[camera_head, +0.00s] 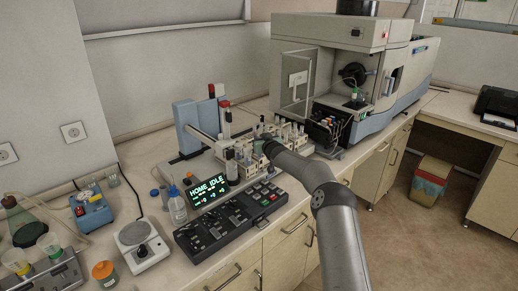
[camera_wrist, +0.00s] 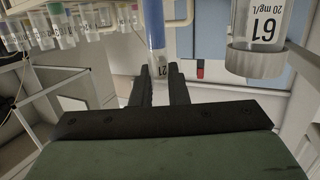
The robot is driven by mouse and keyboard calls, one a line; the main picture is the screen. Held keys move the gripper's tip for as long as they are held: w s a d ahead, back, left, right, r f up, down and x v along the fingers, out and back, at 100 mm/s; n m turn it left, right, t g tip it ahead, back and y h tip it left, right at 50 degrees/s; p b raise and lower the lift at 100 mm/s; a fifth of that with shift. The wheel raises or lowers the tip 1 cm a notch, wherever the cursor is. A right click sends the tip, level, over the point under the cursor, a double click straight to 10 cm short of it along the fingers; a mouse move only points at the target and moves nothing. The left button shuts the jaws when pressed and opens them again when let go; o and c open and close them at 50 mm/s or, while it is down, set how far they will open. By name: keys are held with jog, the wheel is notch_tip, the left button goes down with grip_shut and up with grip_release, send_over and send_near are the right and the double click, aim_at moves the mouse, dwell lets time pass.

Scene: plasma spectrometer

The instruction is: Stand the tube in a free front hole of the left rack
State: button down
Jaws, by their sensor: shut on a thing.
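In the wrist view the two black fingers of my gripper (camera_wrist: 161,88) are shut on a slim tube (camera_wrist: 156,35) with a blue upper part. A label with dark figures shows on its clear part, between the fingertips. In the head view my gripper is at the sampler, beside and over the racks; my wrist hides most of it and the held tube. A pale rack with tubes (camera_head: 244,157) stands left of my wrist, and another rack (camera_head: 292,132) stands behind and right of it. Which holes are free cannot be told.
In the wrist view several capped tubes (camera_wrist: 66,30) hang into the upper left, and a large labelled vessel (camera_wrist: 262,35) is close at right. In the head view a control panel (camera_head: 232,218) lies in front, a wash bottle (camera_head: 177,206) at left, the spectrometer (camera_head: 335,70) behind right.

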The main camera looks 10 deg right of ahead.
aim_at(260, 158)
jog(key=shift+f+b, duration=0.75)
jog(key=shift+f, duration=1.1)
jog(key=shift+f, duration=0.1)
jog(key=shift+f, duration=0.15)
jog(key=c, duration=1.4)
grip_release()
